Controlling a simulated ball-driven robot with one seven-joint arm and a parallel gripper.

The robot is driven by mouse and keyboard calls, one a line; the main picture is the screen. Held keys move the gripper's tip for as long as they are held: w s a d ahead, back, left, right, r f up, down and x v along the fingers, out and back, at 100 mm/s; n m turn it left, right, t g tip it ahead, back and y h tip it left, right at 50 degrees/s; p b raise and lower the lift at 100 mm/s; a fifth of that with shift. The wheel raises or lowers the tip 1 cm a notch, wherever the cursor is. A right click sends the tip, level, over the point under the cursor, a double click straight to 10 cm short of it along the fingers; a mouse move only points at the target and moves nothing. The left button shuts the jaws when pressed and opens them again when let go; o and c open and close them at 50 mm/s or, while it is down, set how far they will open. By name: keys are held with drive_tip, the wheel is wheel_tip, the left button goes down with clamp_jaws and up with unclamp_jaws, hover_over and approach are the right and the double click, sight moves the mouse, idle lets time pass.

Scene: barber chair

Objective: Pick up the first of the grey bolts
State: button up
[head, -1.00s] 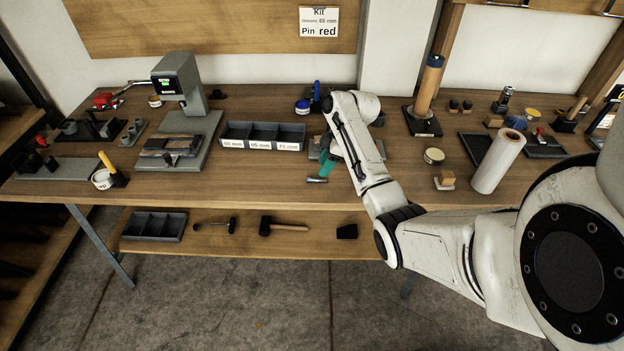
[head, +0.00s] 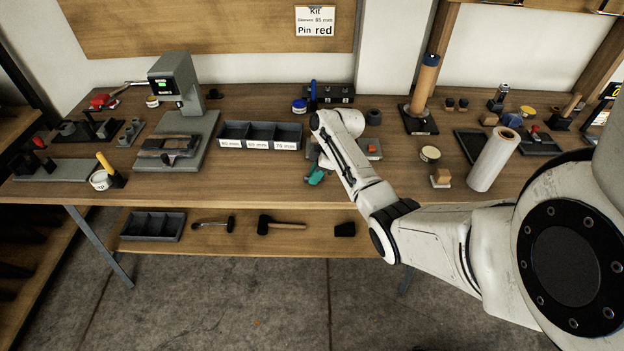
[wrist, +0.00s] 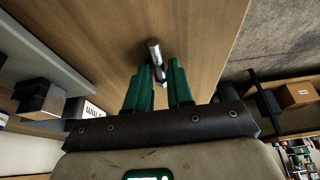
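In the wrist view a silver-grey bolt (wrist: 154,52) with a darker lower end lies against the wooden bench top. My gripper (wrist: 163,68) has two green fingers, parted with a narrow gap. The bolt's near end lines up with this gap, and its far end sticks out past the fingertips. I see no clear contact between finger and bolt. In the head view my gripper (head: 316,177) is low over the bench near its front edge. The bolt is hidden there by the gripper and wrist.
A three-part labelled bin (head: 260,145) stands left of my gripper. A grey block with an orange piece (head: 372,149) is just right of my arm. The lower shelf (head: 255,244) holds hammers and a dark tray.

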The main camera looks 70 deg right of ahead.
clamp_jaws()
drive_tip(key=shift+r, duration=0.15)
